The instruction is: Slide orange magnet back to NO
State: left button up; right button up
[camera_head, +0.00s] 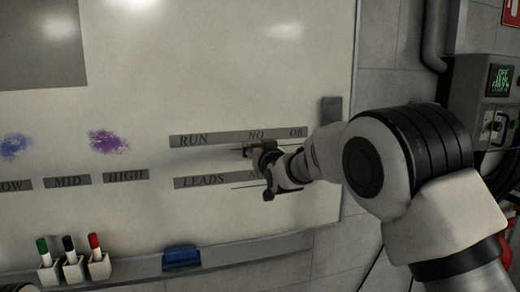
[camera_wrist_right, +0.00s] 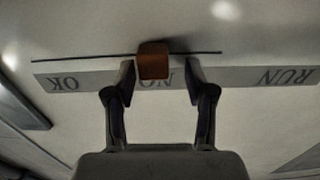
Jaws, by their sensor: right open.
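The orange magnet (camera_wrist_right: 153,60) sits on the whiteboard at a thin dark line along the edge of the RUN / NO / OK strip (camera_wrist_right: 95,79). In the right wrist view, where the lettering is upside down, it is at the word NO and partly overlaps it. My right gripper (camera_wrist_right: 159,74) is open, its fingers on either side of the magnet. The OK-side finger is close to the magnet, contact unclear; a clear gap shows on the RUN side. In the head view my right gripper (camera_head: 256,152) is at the board below NO and largely hides the magnet.
A LEADS strip (camera_head: 203,181) lies below, partly covered by my gripper. LOW, MID and HIGH strips (camera_head: 73,180) are at left under blue and purple smudges. The tray holds several markers (camera_head: 74,259) and a blue eraser (camera_head: 181,257). A control box (camera_head: 500,80) stands at right.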

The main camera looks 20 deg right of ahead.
jog(key=shift+a, duration=0.1)
jog(key=shift+s, duration=0.1)
jog(key=s, duration=1.2)
jog(key=shift+d, duration=0.2)
jog(key=shift+w, duration=0.1)
